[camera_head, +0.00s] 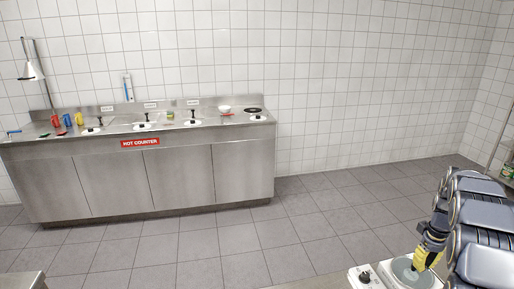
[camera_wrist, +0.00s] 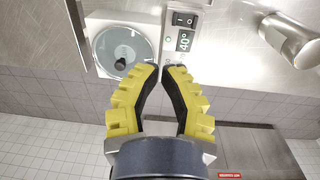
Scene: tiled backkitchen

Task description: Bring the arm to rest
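My gripper (camera_head: 421,265) is at the lower right in the head view, at the end of my arm, over a white appliance with a round grey top. In the wrist view my gripper's yellow fingers (camera_wrist: 161,68) curve inward and their tips all but meet. Nothing shows between them. The white appliance (camera_wrist: 177,75) lies beyond the tips, with a round grey lid (camera_wrist: 108,42) with a black knob, a switch and a "40°" display. I cannot tell how far the tips are from it.
A steel counter (camera_head: 170,185) marked "HOT COUNTER" stands along the tiled wall, with red, blue and yellow cups, several white lidded wells, a white bowl (camera_head: 224,109) and a dark round item (camera_head: 253,109) on top. A shiny metal cylinder (camera_wrist: 290,38) is beside the appliance. The middle floor is clear.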

